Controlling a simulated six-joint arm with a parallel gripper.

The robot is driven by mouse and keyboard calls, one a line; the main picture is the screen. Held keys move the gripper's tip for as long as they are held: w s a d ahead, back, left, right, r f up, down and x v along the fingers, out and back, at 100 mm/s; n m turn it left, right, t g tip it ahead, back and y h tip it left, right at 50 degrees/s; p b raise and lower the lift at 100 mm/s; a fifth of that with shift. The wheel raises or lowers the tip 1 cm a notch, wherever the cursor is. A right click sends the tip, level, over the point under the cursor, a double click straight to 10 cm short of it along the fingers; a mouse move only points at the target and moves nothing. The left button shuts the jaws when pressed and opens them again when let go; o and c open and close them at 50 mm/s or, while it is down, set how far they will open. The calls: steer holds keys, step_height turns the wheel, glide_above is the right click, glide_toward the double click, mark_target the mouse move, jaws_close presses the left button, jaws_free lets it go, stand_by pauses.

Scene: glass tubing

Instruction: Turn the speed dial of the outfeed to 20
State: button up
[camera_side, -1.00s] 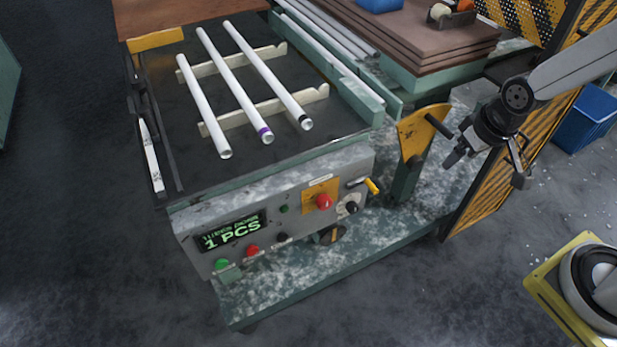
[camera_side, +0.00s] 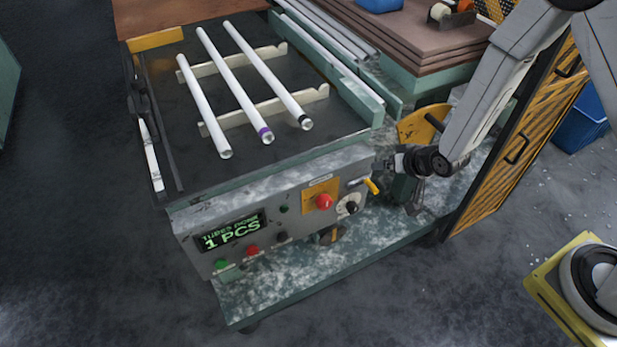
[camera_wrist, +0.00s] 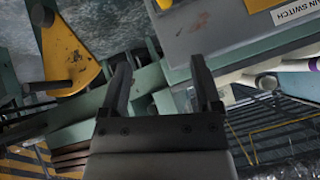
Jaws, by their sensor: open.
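The dial (camera_side: 350,207) is a black knob on a pale round scale at the right end of the grey control panel. Its scale marks are too small to read. My gripper (camera_side: 413,206) is to the right of the panel, apart from the dial, with its fingers small and dark in the side view. In the wrist view my gripper (camera_wrist: 161,72) is open, with nothing between its fingers. There the panel (camera_wrist: 225,25) shows only in part at the upper right, with a label ending "IN SWITCH". The dial does not show in that view.
A red knob (camera_side: 325,201) on a yellow plate and a yellow-tipped lever (camera_side: 372,186) are close to the dial. A yellow bracket (camera_side: 420,124) stands behind my gripper. White tubes (camera_side: 232,90) lie on the rack above.

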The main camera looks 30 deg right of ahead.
mark_target(356, 210)
steer(key=f, duration=0.2)
steer(key=a+f+m+t, duration=0.1)
steer(key=f, duration=0.1)
steer(key=a+f+t+y, duration=0.1)
steer(key=f, duration=0.2)
steer(key=shift+w+a, duration=0.1)
steer(key=shift+w, duration=0.1)
steer(key=s+a+f+m+t+y, duration=0.1)
steer(key=s+f+m+t, duration=0.1)
steer(key=s+f, duration=0.3)
step_height(356, 210, down, 2)
steer(key=shift+s+a+f+t+y, duration=0.1)
steer(key=shift+s+a+t+y, duration=0.25)
steer(key=shift+t, duration=0.45)
steer(key=shift+w, duration=0.15)
steer(key=shift+x, duration=3.8)
jaws_close()
